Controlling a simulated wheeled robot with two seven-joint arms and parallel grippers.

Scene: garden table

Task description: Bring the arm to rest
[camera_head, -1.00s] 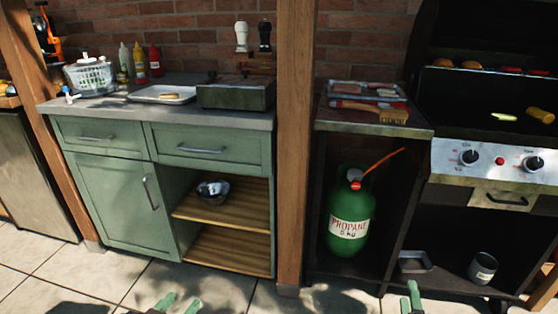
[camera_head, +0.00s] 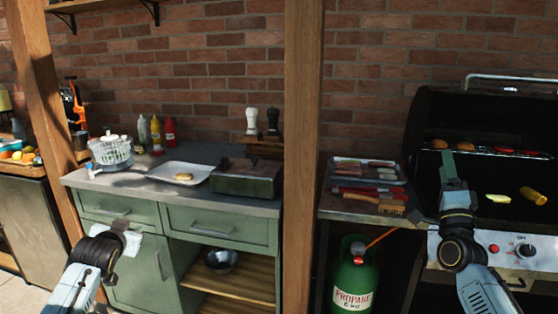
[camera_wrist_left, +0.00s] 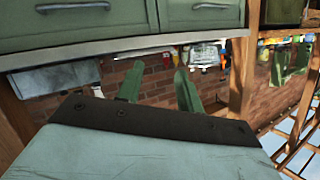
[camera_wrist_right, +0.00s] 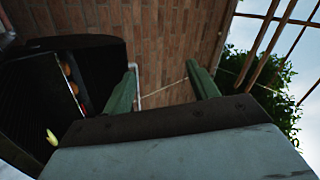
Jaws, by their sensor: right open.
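My left gripper (camera_head: 119,213) is raised in front of the green cabinet at the left, with nothing in it. In the left wrist view its two green fingers (camera_wrist_left: 159,75) stand apart. My right gripper (camera_head: 446,160) is raised in front of the grill, pointing up, and is empty. In the right wrist view its fingers (camera_wrist_right: 161,68) are spread wide. Neither gripper visibly touches anything.
The grill (camera_head: 416,130) stands open at the right with food on it. A tray (camera_head: 340,178) of food is on the side shelf. A worktop (camera_head: 150,193) holds bottles, a basket and a tray. A wooden post (camera_head: 303,120) stands between them.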

